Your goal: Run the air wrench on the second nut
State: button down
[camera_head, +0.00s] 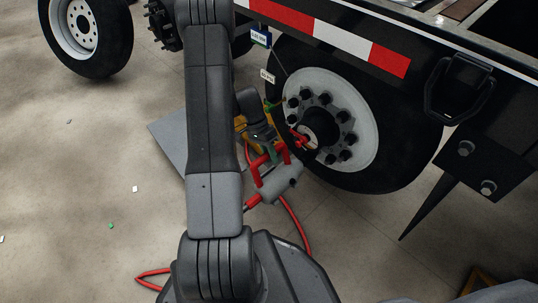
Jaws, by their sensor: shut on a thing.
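The trailer wheel (360,152) is at centre right, with a light grey rim (365,125) and a ring of several dark nuts (345,155) around a black hub (322,127). My gripper (268,143) is just left of the rim, partly hidden behind my own arm. It is shut on the air wrench (280,183), which has a grey body and red handle parts. The wrench's red front end reaches the left side of the hub area. I cannot tell whether it sits on a nut, or which nut that is.
A red hose (295,222) runs from the wrench down to the floor. A grey plate (170,140) lies left of my arm. Another wheel (85,30) stands at upper left. The left floor is mostly clear.

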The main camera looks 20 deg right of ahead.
aim_at(260, 160)
jog(key=shift+w+d, duration=0.4)
jog(key=shift+d, duration=0.4)
jog(key=shift+w+d, duration=0.35)
jog(key=shift+d, duration=0.4)
dwell(2.2)
jog(key=shift+a, duration=0.1)
jog(key=shift+s+a+b, duration=0.2)
jog(key=shift+s+a, duration=0.3)
jog(key=shift+a, duration=0.65)
jog(key=shift+s+a+b, duration=0.2)
jog(key=shift+s+a, duration=0.3)
jog(key=shift+a, duration=0.6)
jog(key=shift+s+a+b, duration=0.2)
jog(key=shift+s+a, duration=0.3)
jog(key=shift+a, duration=0.65)
jog(key=shift+w+r, duration=0.1)
